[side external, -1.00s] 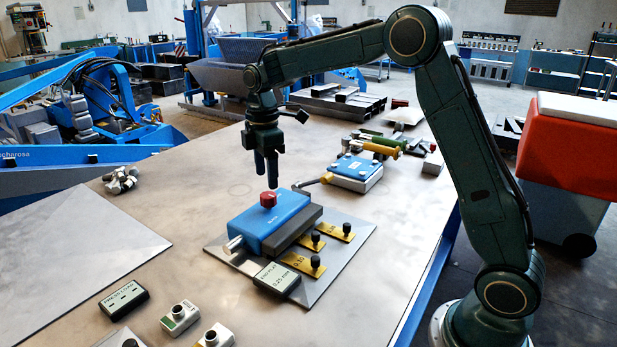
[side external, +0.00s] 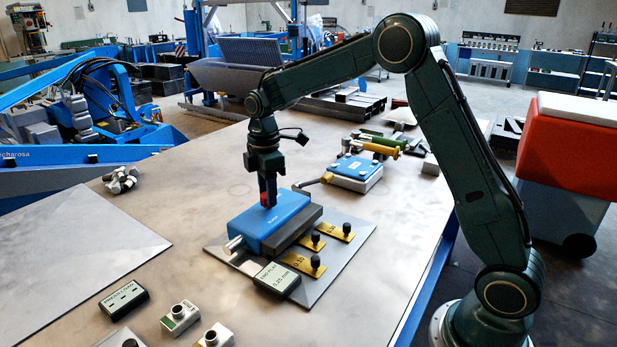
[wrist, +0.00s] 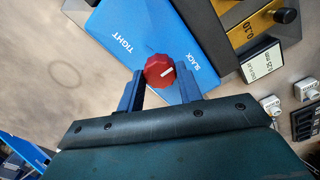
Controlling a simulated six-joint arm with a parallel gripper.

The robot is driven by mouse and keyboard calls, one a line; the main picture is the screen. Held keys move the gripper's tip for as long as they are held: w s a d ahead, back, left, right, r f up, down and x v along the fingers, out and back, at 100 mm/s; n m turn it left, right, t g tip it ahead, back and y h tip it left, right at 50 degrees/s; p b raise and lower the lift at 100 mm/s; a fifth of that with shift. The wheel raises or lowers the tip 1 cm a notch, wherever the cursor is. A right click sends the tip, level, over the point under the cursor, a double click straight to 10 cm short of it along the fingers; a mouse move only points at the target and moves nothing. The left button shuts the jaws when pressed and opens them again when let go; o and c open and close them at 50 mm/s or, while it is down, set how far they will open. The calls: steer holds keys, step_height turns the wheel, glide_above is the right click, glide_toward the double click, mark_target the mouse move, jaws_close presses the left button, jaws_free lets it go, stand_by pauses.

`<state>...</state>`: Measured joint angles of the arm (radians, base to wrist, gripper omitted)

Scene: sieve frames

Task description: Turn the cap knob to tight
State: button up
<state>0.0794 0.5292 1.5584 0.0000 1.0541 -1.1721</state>
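The red cap knob (side external: 266,201) stands on top of the blue block (side external: 262,223). My gripper (side external: 267,197) points down over the block, one finger on each side of the knob. In the wrist view my gripper (wrist: 161,76) appears open, with a small gap at the right finger; contact at the left finger is hard to judge.
Yellow gauge tags with black knobs (side external: 305,259) and an END PLAY display (side external: 277,278) lie on the grey plate beside the block. A second blue block (side external: 356,169) and a yellow-handled tool are behind. Bare table (side external: 175,203) lies to the left.

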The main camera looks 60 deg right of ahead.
steer(key=shift+m, duration=0.5)
steer(key=shift+c, duration=0.4)
steer(key=m, duration=0.7)
steer(key=shift+m, duration=0.4)
steer(key=m, duration=0.4)
steer(key=shift+m, duration=2.2)
steer(key=o, duration=1)
